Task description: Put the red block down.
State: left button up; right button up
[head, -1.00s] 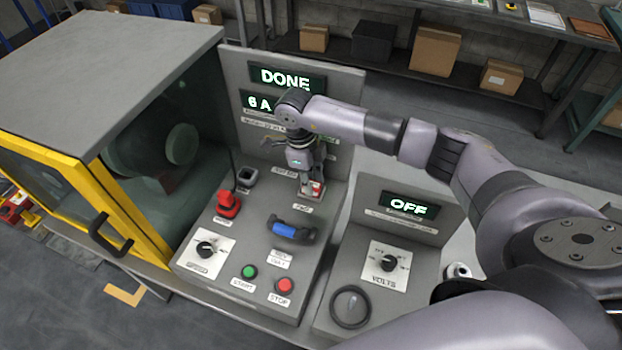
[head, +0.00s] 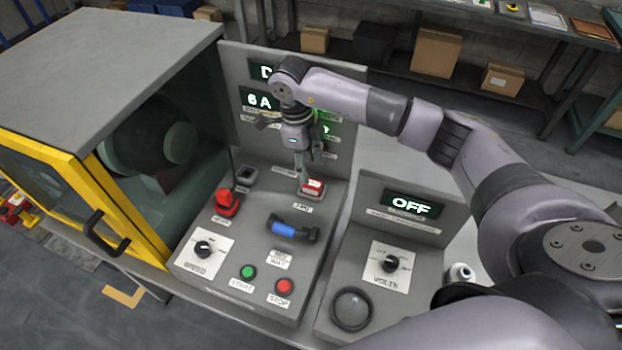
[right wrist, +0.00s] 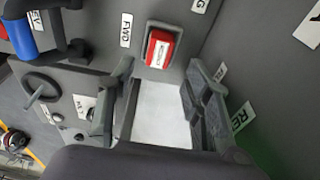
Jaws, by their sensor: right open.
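The red block (head: 314,187) sits in a grey holder on the sloped console, near the foot of the upright panel. In the right wrist view the red block (right wrist: 154,44) has a pale label on its face and lies beyond the fingertips, beside a label reading FWD. My right gripper (head: 303,166) is just above and left of the block in the head view. Its two fingers stand apart in the right wrist view (right wrist: 160,90), with only a pale patch showing between them. The block is clear of both fingers. My left gripper is not in view.
An empty dark socket (head: 245,177) and a red mushroom button (head: 227,203) are to the left. A blue-gripped handle (head: 290,230) is in front. START and STOP buttons, a speed knob (head: 204,249) and a machine with a yellow-framed door surround the console. A second console (head: 390,232) reads OFF.

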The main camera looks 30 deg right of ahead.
notch_tip(320, 180, up, 7)
jog(key=b, duration=0.1)
jog(key=shift+w+a+f+b, duration=0.15)
jog(key=shift+w+a+b, duration=0.2)
jog(key=shift+w, duration=0.05)
